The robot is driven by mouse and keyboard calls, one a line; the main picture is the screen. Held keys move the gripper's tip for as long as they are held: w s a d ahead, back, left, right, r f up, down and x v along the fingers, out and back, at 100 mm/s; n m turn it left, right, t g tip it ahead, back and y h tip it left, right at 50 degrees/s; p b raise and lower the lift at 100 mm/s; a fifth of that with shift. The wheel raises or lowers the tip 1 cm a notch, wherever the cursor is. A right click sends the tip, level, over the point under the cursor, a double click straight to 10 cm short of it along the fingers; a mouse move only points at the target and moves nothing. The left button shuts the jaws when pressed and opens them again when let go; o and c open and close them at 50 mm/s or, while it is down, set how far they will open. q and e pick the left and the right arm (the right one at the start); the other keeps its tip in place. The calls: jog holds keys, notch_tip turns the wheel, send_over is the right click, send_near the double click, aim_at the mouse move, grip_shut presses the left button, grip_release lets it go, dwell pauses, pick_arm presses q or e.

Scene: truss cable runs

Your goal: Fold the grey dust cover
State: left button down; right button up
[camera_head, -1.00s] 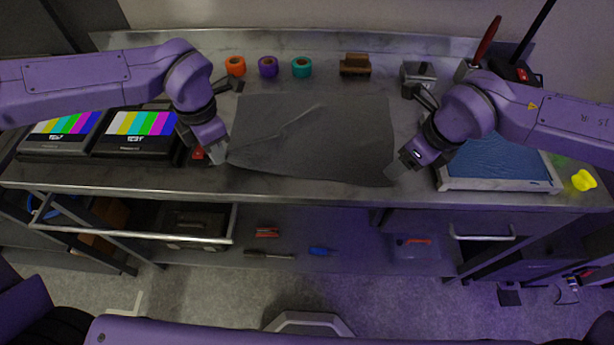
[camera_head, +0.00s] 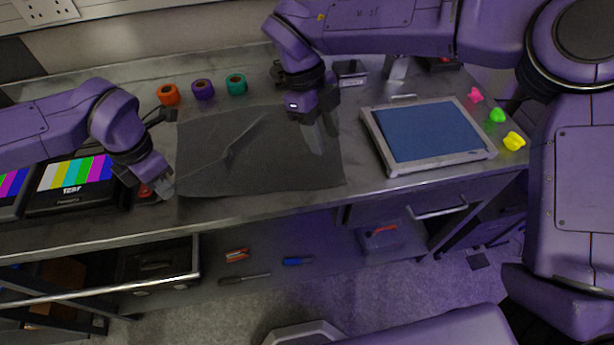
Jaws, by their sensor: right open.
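The grey dust cover (camera_head: 230,160) lies spread on the metal bench, mostly flat, with some creases in its upper middle. My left gripper (camera_head: 160,193) is low at the cover's front left corner, just beside its edge; whether its jaws are open or shut, or touch the cloth, I cannot tell. My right gripper (camera_head: 318,142) is open, pointing down over the right part of the cover. Its fingers hide a bit of the cloth, and I cannot tell whether they touch it.
Orange (camera_head: 168,95), purple (camera_head: 203,89) and teal (camera_head: 236,84) tape rolls stand behind the cover. Monitors (camera_head: 70,185) stand at the left. A blue-topped tray (camera_head: 430,131) lies right of the cover, with pink, green and yellow pieces (camera_head: 513,141) beyond it. A narrow bench strip in front is clear.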

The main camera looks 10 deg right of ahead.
aim_at(338, 183)
jog(key=x, duration=1)
jog(key=shift+d+f, duration=0.1)
jog(key=shift+f, duration=0.05)
grip_shut()
jog(key=shift+r, duration=2.5)
